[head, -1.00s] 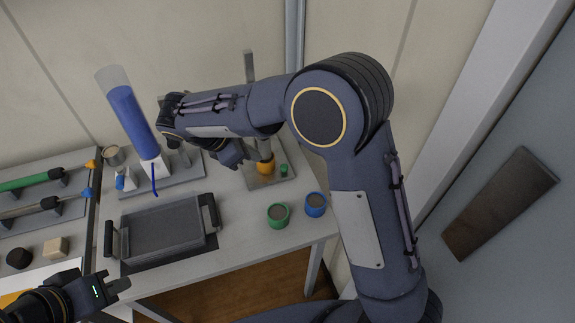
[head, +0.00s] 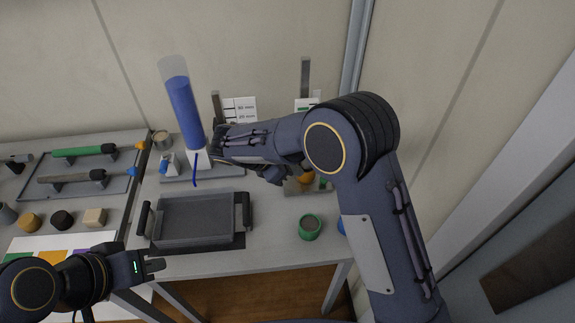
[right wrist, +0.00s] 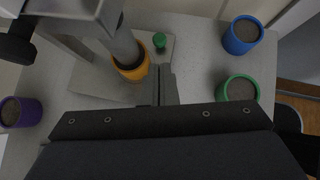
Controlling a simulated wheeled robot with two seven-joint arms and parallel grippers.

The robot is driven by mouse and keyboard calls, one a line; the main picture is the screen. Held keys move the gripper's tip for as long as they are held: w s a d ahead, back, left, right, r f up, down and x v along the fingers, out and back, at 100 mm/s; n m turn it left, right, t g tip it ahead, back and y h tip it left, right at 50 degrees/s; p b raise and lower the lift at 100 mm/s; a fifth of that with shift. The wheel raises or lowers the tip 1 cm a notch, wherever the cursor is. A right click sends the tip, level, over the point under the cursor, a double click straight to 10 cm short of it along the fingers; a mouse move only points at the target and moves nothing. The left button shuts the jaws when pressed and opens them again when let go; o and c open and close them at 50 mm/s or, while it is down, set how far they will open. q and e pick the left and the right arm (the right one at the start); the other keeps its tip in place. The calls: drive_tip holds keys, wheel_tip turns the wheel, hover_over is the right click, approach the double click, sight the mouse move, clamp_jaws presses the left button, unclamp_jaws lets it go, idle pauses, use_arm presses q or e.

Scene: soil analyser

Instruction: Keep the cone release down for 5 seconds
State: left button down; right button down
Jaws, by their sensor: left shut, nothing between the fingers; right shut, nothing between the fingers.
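A stand with a grey base plate (right wrist: 95,88) carries an orange cup (right wrist: 130,66) under a grey cylinder (right wrist: 122,45) in the right wrist view. A small green button (right wrist: 159,41) sits on the plate beside the cup; I take it for the cone release. In the head view the button (head: 323,183) shows at the right of the orange cup (head: 305,178), partly behind my arm. My right gripper (right wrist: 160,72) is shut and empty, above the plate near the cup, apart from the button in the picture. My left gripper (head: 155,266) is shut and empty at the table's front.
A green cup (head: 310,227) and a blue cup (right wrist: 243,35) stand right of the stand. A purple cup (right wrist: 20,112) is at its left. A grey tray with handles (head: 197,219) and a blue-filled cylinder (head: 185,112) stand left of my right arm.

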drive_tip(key=x, duration=0.8)
drive_tip(key=shift+w+d+f+p, duration=0.15)
drive_tip(key=shift+d+f+p, duration=0.1)
drive_tip(key=shift+p, duration=0.1)
